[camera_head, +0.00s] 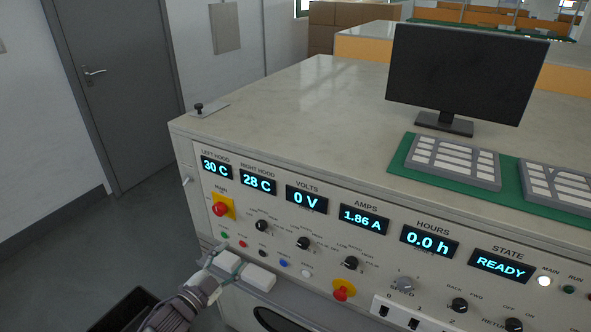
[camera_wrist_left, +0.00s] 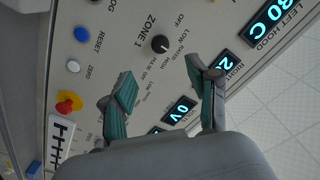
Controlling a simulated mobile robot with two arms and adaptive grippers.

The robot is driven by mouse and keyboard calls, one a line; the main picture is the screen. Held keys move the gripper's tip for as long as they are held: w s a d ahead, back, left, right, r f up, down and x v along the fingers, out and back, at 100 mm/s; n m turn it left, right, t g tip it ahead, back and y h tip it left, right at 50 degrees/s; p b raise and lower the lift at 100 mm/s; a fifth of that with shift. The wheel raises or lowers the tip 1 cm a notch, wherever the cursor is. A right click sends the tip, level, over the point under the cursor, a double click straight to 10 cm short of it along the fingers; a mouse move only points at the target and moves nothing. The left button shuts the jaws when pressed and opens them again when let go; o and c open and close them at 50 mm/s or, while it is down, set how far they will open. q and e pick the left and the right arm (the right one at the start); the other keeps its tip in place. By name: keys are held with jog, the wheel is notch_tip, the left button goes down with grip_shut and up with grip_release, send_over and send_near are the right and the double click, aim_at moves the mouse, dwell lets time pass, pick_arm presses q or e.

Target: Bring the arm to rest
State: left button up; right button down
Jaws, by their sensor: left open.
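My left gripper (camera_head: 222,268) is in front of the lower left of the bench's control panel (camera_head: 325,232) in the head view. In the left wrist view its two teal-padded fingers (camera_wrist_left: 163,85) are spread apart with nothing between them. The panel's knob (camera_wrist_left: 160,44) marked ZONE 1 shows beyond the fingers. I cannot tell whether the fingertips touch the panel. My right gripper is in neither view.
The panel has displays, knobs, coloured buttons and red stops on yellow plates (camera_head: 221,208). The STATE display (camera_head: 500,264) reads READY. A monitor (camera_head: 466,75) and keypads (camera_head: 452,160) stand on the bench top (camera_head: 290,110). Open floor (camera_head: 130,235) lies left.

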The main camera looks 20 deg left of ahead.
pick_arm(q)
jog(key=s+d+f+n+g+y, duration=0.1)
jog(key=s+f+n+g, duration=0.2)
jog(key=f, duration=0.7)
jog(key=s+d+f+g, duration=0.15)
jog(key=s+f, duration=0.35)
jog(key=f, duration=0.5)
jog(key=s+f+n+g+y, duration=0.15)
jog(key=s+f+g, duration=0.3)
jog(key=f, duration=0.55)
jog(key=s+d+f+g, duration=0.2)
jog(key=s+d+f, duration=0.2)
jog(key=s, duration=0.5)
jog(key=s+d+f+n+g+h, duration=0.1)
jog(key=s+d+f+g, duration=0.2)
jog(key=s+f, duration=0.4)
jog(key=s+d+f+n+g, duration=0.1)
jog(key=s+d+f+g, duration=0.2)
jog(key=s, duration=0.9)
notch_tip(320, 180, down, 3)
jog(key=d, duration=0.2)
jog(key=shift+d+r, duration=0.15)
jog(key=shift+d, duration=0.15)
